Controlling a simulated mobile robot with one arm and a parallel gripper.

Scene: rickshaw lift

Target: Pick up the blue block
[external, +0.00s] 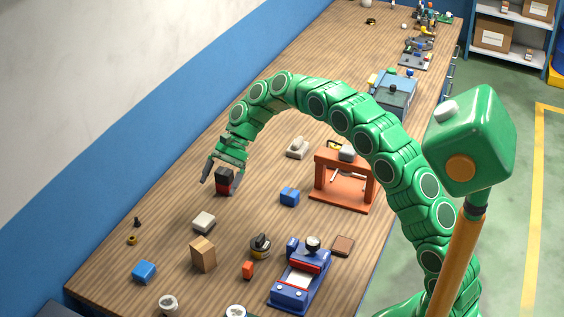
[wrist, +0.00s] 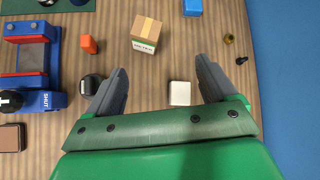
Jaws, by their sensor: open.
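Two blue blocks are on the wooden table. One (external: 289,197) lies right of my gripper in the external view, beside the orange stand. The other (external: 144,272) lies near the front left; it also shows at the top edge of the wrist view (wrist: 193,6), partly cut off. My gripper (external: 215,181) is above the table, pointing down, its fingers spread apart. In the wrist view the gripper (wrist: 160,85) has nothing held between its fingers. A dark red-and-black piece (external: 224,180) shows at its right finger; I cannot tell whether it is part of the finger.
A white block (external: 204,222) lies near my gripper, with a cardboard box (external: 203,254), orange block (external: 248,270), black-knobbed part (external: 260,246) and blue machine (external: 301,275) toward the front. The orange stand (external: 342,202) is at the right.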

